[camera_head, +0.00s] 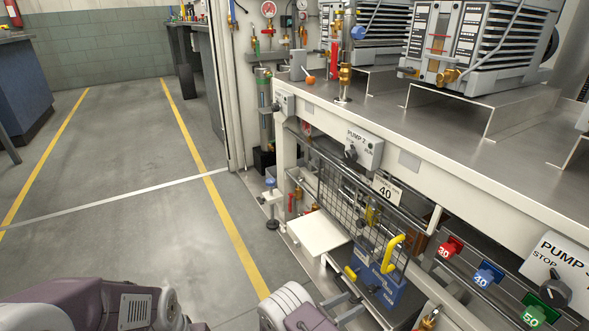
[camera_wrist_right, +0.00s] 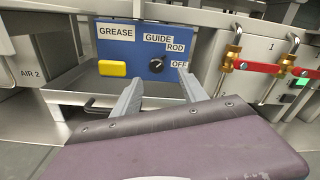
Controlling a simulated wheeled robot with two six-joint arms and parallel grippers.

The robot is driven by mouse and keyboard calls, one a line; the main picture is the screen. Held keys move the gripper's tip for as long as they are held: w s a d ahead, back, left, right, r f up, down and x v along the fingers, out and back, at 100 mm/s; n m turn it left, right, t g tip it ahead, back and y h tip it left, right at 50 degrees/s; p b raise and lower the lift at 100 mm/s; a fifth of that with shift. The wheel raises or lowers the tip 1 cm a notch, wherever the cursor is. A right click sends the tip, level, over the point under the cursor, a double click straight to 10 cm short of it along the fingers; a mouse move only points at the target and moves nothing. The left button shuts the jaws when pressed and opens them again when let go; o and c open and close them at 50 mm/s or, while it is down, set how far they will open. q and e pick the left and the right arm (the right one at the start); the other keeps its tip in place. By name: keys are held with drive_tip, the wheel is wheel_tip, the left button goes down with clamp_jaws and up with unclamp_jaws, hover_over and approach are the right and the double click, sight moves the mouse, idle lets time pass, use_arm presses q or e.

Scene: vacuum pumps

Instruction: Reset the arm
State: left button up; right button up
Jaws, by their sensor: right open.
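My right gripper (camera_head: 350,305) is at the bottom of the head view, low in front of the pump bench. In the right wrist view, the right gripper (camera_wrist_right: 160,77) has its two grey fingers spread apart with nothing between them. Its fingers point at a blue box (camera_wrist_right: 148,40) labelled GREASE and GUIDE ROD, with a yellow button and a black knob near OFF. The fingertips appear just short of the box; contact cannot be told. The box also shows in the head view (camera_head: 385,291). My left arm's links show at the bottom left; its gripper is outside the picture.
The pump bench (camera_head: 390,105) carries pumps on top. Below are a wire mesh guard (camera_head: 345,190), a white plate (camera_head: 318,232) and red, blue and green tagged valves. In the wrist view, brass valves with a red bar (camera_wrist_right: 258,67) stand right. The floor (camera_head: 110,200) at left is clear.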

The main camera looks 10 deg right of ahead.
drive_tip(key=s+d+r+m+g+y+p, duration=0.1)
drive_tip(key=s+r+m+g+y+p, duration=0.35)
drive_tip(key=s+r+m+p, duration=0.35)
drive_tip(key=s+d+r+m+g+y+p, duration=0.25)
drive_tip(key=s+r+m+g, duration=0.2)
drive_tip(key=r, duration=0.55)
drive_tip(key=s+a+r+m+y+p, duration=0.3)
drive_tip(key=a+r+m+y+p, duration=0.35)
drive_tip(key=r+m, duration=0.2)
wheel_tip(320, 180, up, 45)
drive_tip(key=a+m+t+y+p, duration=0.1)
drive_tip(key=m+t+y+p, duration=0.2)
drive_tip(key=p, duration=3.8)
drive_tip(key=shift+w+a+m+t, duration=0.15)
drive_tip(key=shift+m+t, duration=0.25)
drive_tip(key=shift+m, duration=0.7)
drive_tip(key=shift+f, duration=0.1)
